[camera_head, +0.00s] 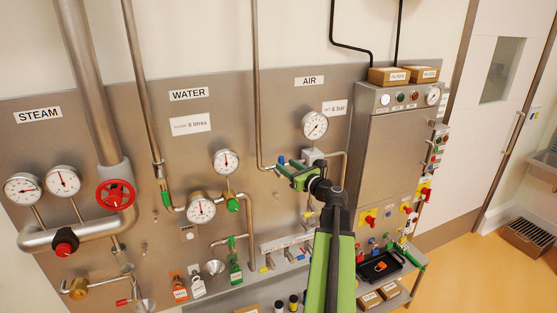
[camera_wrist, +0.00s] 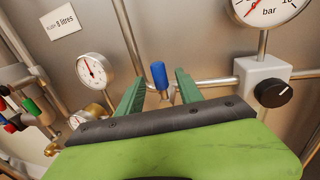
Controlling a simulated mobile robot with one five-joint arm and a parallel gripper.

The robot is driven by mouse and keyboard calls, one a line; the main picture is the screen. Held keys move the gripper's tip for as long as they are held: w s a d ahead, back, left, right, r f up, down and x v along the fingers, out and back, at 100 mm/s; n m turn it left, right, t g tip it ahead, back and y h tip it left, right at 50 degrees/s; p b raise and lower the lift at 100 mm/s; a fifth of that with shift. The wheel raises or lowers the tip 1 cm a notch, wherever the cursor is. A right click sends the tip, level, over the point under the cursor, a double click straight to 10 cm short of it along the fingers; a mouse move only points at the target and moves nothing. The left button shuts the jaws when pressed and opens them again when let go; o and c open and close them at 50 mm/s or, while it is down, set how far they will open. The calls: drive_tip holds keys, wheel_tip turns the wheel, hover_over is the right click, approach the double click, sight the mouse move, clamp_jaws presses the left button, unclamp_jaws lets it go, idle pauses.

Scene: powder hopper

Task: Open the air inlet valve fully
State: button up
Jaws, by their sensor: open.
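The air inlet valve shows in the wrist view as a blue lever handle (camera_wrist: 159,75) on a thin metal stem at the horizontal air pipe (camera_wrist: 217,80). The handle points up in that picture, across the pipe. My gripper (camera_wrist: 160,88) is open, with one green finger on each side of the handle. I see no clear contact; the lower stem is hidden behind the gripper body. In the head view my gripper (camera_head: 281,166) is at the air pipe, below the AIR sign (camera_head: 309,81), and largely covers the valve.
Right of the handle are a regulator with a black knob (camera_wrist: 273,94) and the air pressure gauge (camera_head: 315,125). The water gauge (camera_head: 227,161) and a vertical pipe (camera_wrist: 127,40) lie left. A control cabinet (camera_head: 395,150) stands right. A shelf with bottles and tools is below.

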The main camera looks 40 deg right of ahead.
drive_tip(key=w, duration=0.4)
drive_tip(key=w+d, duration=0.1)
drive_tip(key=w, duration=0.1)
drive_tip(key=shift+w, duration=0.35)
clamp_jaws()
idle(0.9)
